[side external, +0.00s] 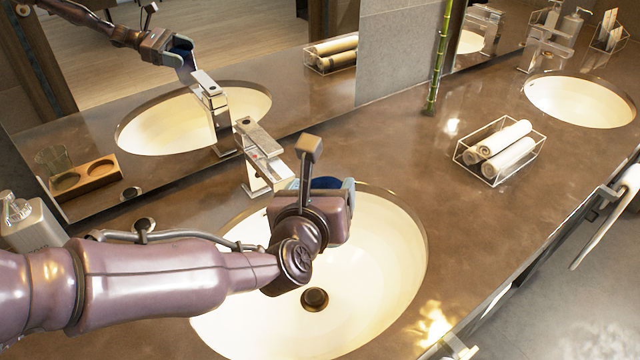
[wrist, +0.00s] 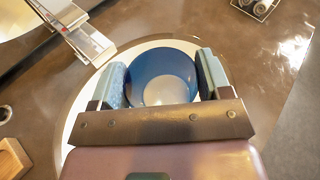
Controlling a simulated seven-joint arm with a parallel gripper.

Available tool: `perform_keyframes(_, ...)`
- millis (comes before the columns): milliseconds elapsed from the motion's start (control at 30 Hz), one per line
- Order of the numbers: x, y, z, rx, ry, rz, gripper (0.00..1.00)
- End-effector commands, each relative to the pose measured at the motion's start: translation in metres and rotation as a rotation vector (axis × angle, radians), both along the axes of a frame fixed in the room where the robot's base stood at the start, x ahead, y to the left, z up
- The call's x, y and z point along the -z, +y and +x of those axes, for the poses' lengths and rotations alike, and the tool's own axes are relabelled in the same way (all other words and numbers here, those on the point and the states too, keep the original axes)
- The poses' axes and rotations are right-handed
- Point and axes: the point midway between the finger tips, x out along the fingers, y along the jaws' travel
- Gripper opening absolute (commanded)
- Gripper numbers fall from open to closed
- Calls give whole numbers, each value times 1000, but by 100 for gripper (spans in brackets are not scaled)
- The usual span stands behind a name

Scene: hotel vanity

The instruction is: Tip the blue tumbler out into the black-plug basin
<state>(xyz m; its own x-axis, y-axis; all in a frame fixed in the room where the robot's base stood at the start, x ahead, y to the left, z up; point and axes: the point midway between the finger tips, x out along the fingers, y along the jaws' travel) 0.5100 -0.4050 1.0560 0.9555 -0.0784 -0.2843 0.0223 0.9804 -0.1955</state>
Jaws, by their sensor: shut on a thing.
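The blue tumbler (wrist: 150,66) is between my gripper's two pale blue fingers (wrist: 161,78) in the wrist view. My gripper is shut on it. In the side view my gripper (side external: 322,186) is over the back part of the near cream basin (side external: 385,275), and the tumbler (side external: 326,183) shows only as a dark blue strip behind the wrist. The basin's dark plug (side external: 315,299) is visible at its bottom. In the wrist view the tumbler's round mouth faces the camera, with a pale patch inside; I cannot tell whether that is contents.
A chrome faucet (side external: 262,158) stands at the basin's back edge, close to my gripper. A clear rack of rolled towels (side external: 497,150) stands right on the brown counter, and a second basin (side external: 580,100) lies beyond. A soap dispenser (side external: 30,222) is at far left.

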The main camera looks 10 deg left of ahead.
Motion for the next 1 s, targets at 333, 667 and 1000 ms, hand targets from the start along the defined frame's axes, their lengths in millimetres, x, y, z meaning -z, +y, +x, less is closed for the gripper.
perform_keyframes(333,9,-4,1,1,-2,-342,24)
perform_keyframes(667,16,10,1,-1,-2,-658,24)
perform_keyframes(1000,28,30,0,1,-1,-1053,24)
